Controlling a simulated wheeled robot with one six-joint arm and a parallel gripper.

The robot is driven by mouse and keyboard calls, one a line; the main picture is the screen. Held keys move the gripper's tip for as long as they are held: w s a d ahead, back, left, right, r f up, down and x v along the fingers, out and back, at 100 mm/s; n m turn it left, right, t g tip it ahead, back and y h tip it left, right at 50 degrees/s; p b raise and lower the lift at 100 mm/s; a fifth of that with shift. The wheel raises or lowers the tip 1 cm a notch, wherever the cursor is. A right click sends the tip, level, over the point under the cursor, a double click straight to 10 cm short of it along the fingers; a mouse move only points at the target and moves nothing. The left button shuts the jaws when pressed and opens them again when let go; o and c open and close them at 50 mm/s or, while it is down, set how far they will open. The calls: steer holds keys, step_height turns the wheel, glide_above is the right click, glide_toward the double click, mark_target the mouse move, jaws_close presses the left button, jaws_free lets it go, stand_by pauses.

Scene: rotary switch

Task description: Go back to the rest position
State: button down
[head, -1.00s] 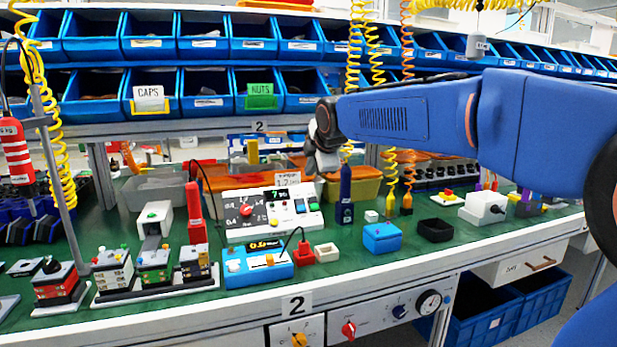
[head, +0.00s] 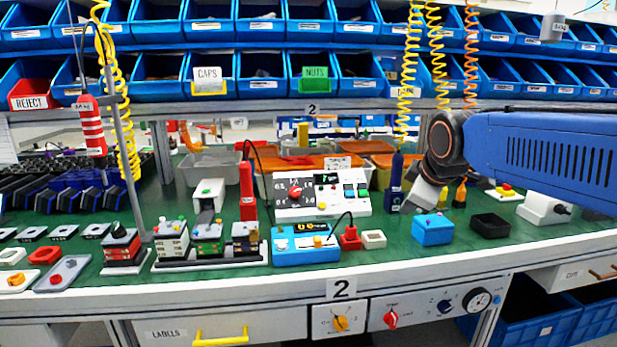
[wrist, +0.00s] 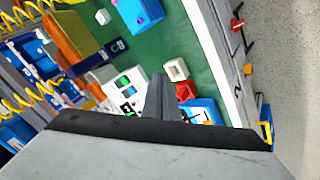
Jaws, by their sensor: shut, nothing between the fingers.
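My gripper (head: 412,203) is at the right in the head view, empty and pointing down. It appears just left of and behind the blue box, right of the dark blue bottle. In the wrist view my fingers (wrist: 160,80) are together. The white control box (head: 325,210) with a red rotary knob (head: 295,193) stands on the green bench, left of my gripper and apart from it. The bench front (head: 372,295) carries an orange knob (head: 341,323), a red knob (head: 391,319) and a dark blue knob (head: 444,306).
The dark blue bottle (head: 396,184), blue box (head: 432,229) and black tray (head: 490,224) stand near my gripper. A blue tester (head: 305,249) sits in front of the control box. Coiled hoses (head: 437,55) hang from above. Rows of blue bins (head: 266,70) line the back.

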steer(key=s+d+f+m+g, duration=0.1)
steer(key=s+d+f+m, duration=0.1)
steer(key=s+f+m, duration=0.4)
steer(key=s+d+f+m+g, duration=0.2)
steer(key=s+f+m, duration=0.3)
steer(key=s+f, duration=0.6)
steer(key=s+d, duration=0.1)
steer(key=s, duration=0.8)
steer(key=shift+d+f+m+h, duration=0.2)
steer(key=shift+f+m+h, duration=0.1)
steer(key=shift+f+m, duration=0.1)
